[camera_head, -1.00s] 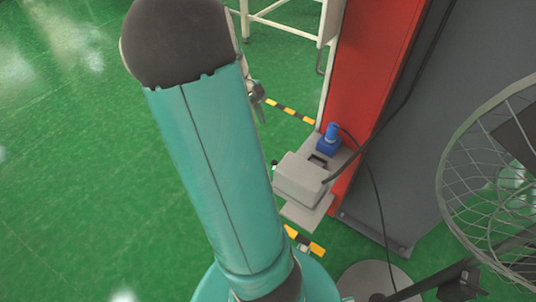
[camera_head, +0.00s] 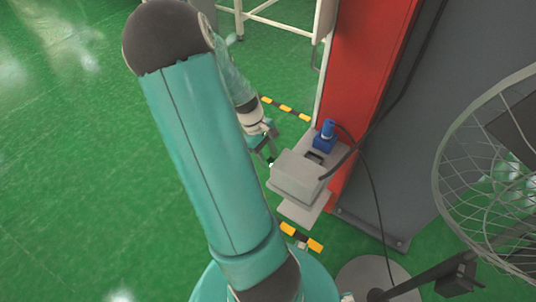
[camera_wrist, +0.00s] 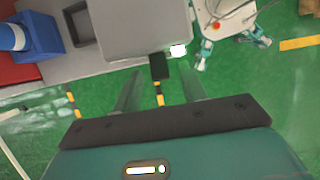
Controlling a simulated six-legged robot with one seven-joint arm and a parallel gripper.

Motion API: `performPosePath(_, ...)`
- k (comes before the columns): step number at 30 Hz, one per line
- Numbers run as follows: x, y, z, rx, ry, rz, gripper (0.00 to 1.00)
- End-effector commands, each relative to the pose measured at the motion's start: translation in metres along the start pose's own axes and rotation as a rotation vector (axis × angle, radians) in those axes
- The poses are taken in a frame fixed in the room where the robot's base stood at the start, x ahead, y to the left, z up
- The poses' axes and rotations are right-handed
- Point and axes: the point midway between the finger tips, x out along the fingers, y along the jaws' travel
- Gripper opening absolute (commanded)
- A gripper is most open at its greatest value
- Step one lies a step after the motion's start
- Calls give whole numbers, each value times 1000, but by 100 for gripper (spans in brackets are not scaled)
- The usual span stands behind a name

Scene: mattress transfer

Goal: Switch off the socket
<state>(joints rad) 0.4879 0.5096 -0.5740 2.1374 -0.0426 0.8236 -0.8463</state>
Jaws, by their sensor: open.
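The socket is a grey box (camera_head: 297,175) on a grey shelf by a red panel. A blue plug-like connector (camera_head: 325,137) stands behind it. In the wrist view the grey box (camera_wrist: 145,25) is at the top, with the blue connector (camera_wrist: 40,38) at top left. A small black piece (camera_wrist: 158,67) juts from the box's near edge, with a small white light (camera_wrist: 178,50) beside it. My gripper (camera_head: 268,152) is open beside the box's left side. In the wrist view its two fingers (camera_wrist: 158,85) appear on either side of the black piece; contact cannot be told.
A fan with a wire cage (camera_head: 495,170) stands at the right. A black cable (camera_head: 375,190) hangs by the red panel (camera_head: 365,80). A white-framed table (camera_head: 275,22) is behind. Yellow-black tape (camera_head: 302,238) marks the green floor, which is clear at left.

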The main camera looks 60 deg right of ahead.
Motion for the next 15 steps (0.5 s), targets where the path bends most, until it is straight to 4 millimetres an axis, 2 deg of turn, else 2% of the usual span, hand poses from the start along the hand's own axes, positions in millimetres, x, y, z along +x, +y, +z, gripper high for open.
performPosePath(8,2,0,0,0,1,1,42)
performPosePath(12,2,0,0,0,1,0,14)
performPosePath(14,2,0,0,0,1,0,3)
performPosePath(15,2,0,0,0,1,0,0)
